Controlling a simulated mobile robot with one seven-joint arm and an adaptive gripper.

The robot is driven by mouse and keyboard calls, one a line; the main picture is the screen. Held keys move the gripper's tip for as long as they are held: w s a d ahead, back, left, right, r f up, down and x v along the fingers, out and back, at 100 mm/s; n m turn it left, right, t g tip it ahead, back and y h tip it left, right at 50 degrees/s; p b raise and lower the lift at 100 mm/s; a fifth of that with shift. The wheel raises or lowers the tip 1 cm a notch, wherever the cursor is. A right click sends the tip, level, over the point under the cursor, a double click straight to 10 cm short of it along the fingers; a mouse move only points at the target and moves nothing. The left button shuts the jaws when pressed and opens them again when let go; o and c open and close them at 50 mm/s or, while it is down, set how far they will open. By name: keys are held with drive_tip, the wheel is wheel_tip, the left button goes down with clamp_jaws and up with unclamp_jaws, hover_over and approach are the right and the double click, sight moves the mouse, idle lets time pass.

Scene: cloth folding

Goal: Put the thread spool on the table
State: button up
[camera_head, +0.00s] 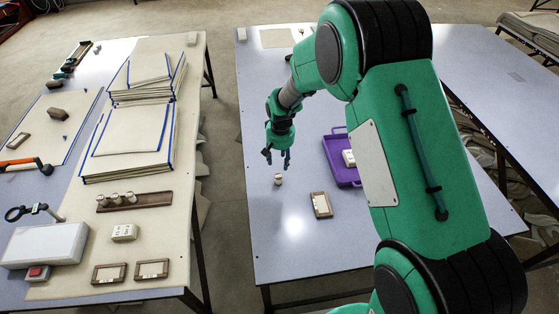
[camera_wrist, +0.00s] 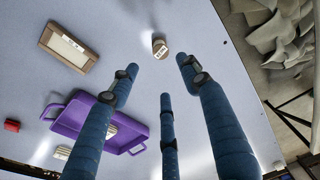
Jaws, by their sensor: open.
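A small thread spool (camera_head: 278,179) with a pale label stands on the blue-grey table (camera_head: 270,230) on the right in the head view. It also shows in the wrist view (camera_wrist: 160,47), just beyond my fingertips. My gripper (camera_head: 276,159) is open and empty above the spool, its fingers spread and pointing down. The wrist view shows its fingers (camera_wrist: 158,70) apart, with nothing between them and the spool beyond their tips.
A purple tray (camera_head: 328,152) holding pale items lies to the right, partly hidden by my arm. A framed label holder (camera_head: 321,205) lies near the spool. The left table (camera_head: 170,225) carries cloth stacks, a spool rack (camera_head: 160,200) and a white box. Table to the spool's left is clear.

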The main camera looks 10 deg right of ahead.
drive_tip(key=shift+r, duration=0.1)
idle(0.6)
drive_tip(key=s+d+r+t, duration=0.1)
drive_tip(key=s+d+r, duration=0.1)
drive_tip(key=s+r, duration=0.5)
drive_tip(key=s+d+r, duration=0.2)
drive_tip(key=s+r, duration=0.1)
drive_tip(key=r, duration=0.8)
drive_tip(key=s+d+r+t, duration=0.15)
drive_tip(key=s+r, duration=0.35)
drive_tip(key=r, duration=0.5)
drive_tip(key=s+d+r+t, duration=0.1)
drive_tip(key=s+r, duration=0.3)
drive_tip(key=s, duration=0.8)
drive_tip(key=s+d+r, duration=0.2)
drive_tip(key=s+r, duration=0.2)
drive_tip(key=s, duration=0.9)
drive_tip(key=shift+d+r+t, duration=0.25)
drive_tip(key=shift+d+t, duration=0.1)
drive_tip(key=shift+d, duration=0.05)
drive_tip(key=shift+o, duration=0.4)
drive_tip(key=shift+w, duration=0.15)
